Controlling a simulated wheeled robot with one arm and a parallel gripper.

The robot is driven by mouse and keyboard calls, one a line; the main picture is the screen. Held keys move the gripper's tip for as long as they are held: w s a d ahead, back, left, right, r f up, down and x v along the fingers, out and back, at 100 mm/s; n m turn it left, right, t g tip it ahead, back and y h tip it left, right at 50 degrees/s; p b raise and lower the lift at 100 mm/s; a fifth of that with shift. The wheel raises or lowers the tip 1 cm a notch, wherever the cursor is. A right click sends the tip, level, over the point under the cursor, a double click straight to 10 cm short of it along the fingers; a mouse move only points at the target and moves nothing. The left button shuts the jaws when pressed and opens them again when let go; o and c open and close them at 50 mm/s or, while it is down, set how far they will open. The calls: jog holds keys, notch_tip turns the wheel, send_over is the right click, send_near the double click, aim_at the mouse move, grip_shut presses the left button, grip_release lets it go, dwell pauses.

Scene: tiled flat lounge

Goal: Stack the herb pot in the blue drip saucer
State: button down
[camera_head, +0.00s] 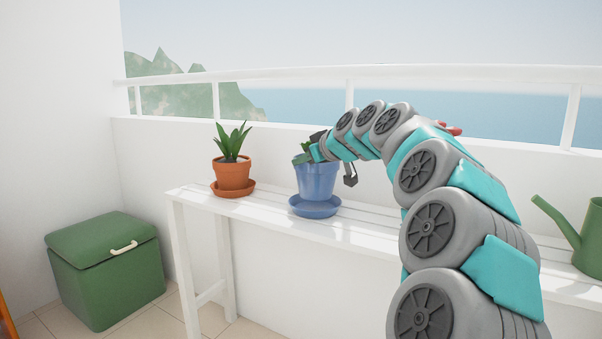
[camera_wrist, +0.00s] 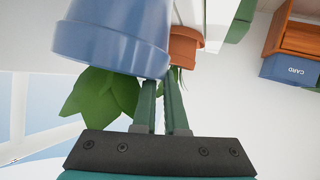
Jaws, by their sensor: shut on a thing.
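The herb pot (camera_head: 317,181) is a blue pot with green leaves, upright at the middle of the white bench. It sits in or just over the blue drip saucer (camera_head: 315,210); I cannot tell if its base touches. In the wrist view my gripper (camera_wrist: 163,88) is shut on the rim of the herb pot (camera_wrist: 110,40), with leaves (camera_wrist: 95,95) beside the fingers. The blue saucer does not show there.
A terracotta pot (camera_head: 231,175) with a plant stands in its own saucer (camera_head: 246,188) to the left on the bench (camera_head: 275,216). A green watering can (camera_head: 588,240) is at the right. A green lidded box (camera_head: 105,275) stands on the floor. A white railing runs behind.

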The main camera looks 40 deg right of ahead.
aim_at(306, 170)
jog(key=shift+w+d+f, duration=0.2)
jog(key=shift+w, duration=0.4)
jog(key=shift+f, duration=1.55)
jog(key=shift+f+b, duration=0.25)
jog(key=shift+b, duration=0.15)
jog(key=c, duration=1)
grip_release()
jog(key=shift+o, duration=0.2)
jog(key=shift+r, duration=0.15)
jog(key=shift+s+r+p, duration=0.15)
jog(key=shift+s+p, duration=0.05)
jog(key=shift+p, duration=0.1)
jog(key=v, duration=1.1)
jog(key=shift+s, duration=0.35)
